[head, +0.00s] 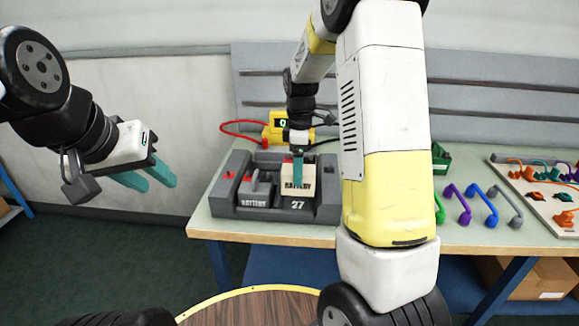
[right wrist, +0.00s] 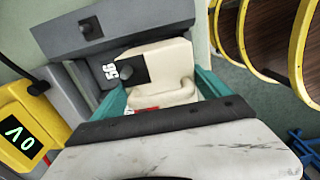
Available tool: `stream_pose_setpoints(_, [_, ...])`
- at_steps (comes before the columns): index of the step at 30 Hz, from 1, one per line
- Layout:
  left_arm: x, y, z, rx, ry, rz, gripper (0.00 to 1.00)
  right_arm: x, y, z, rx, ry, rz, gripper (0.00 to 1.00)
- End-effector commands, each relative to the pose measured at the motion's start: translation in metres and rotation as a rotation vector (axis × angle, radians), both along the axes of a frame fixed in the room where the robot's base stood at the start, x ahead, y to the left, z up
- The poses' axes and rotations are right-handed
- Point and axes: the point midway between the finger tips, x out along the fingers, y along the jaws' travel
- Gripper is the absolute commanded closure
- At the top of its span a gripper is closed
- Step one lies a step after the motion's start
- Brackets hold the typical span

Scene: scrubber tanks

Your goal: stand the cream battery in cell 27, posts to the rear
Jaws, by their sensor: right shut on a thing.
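The cream battery (head: 296,185), with dark BATTERY lettering facing front, is upright at the right side of the grey tank rack (head: 235,208), just behind the 27 label (head: 298,204). Whether its base rests on the cell floor cannot be told. My right gripper (head: 298,163) is shut on it from above, and its teal fingers clasp the battery in the right wrist view (right wrist: 160,85). A red patch (right wrist: 146,109) shows there between the fingers; the posts are mostly hidden. My left gripper (head: 150,177) is open and empty, left of the bench.
A dark grey battery (head: 258,188) stands in the cell to the left. A yellow meter (head: 276,128) with a red cable is behind the rack. Coloured handles (head: 465,203) and a pegboard tray (head: 540,195) lie to the right. My right arm hides the bench middle.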

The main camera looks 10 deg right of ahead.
Motion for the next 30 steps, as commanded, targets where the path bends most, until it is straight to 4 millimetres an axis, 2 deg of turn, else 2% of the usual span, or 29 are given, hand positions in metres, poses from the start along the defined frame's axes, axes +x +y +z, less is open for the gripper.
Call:
stream_pose_setpoints(4, [0.0, 0.0, 0.0, 0.0, 0.0, 0.0, 0.64, 0.001, 0.0, -0.022, -0.001, -0.002, 0.0, 0.86])
stream_pose_setpoints(13, [0.0, 0.0, 0.0, 0.0, 0.0, 0.0, 0.64, 0.001, 0.0, -0.04, 0.0, -0.003, 0.002, 0.86])
stream_pose_setpoints(20, [0.0, 0.0, 0.0, 0.0, 0.0, 0.0, 0.64, 0.001, 0.0, -0.067, -0.001, -0.002, 0.001, 0.86])
stream_pose_setpoints(30, [0.0, 0.0, 0.0, 0.0, 0.0, 0.0, 0.64, 0.002, 0.0, -0.071, 0.001, -0.005, 0.001, 0.86])
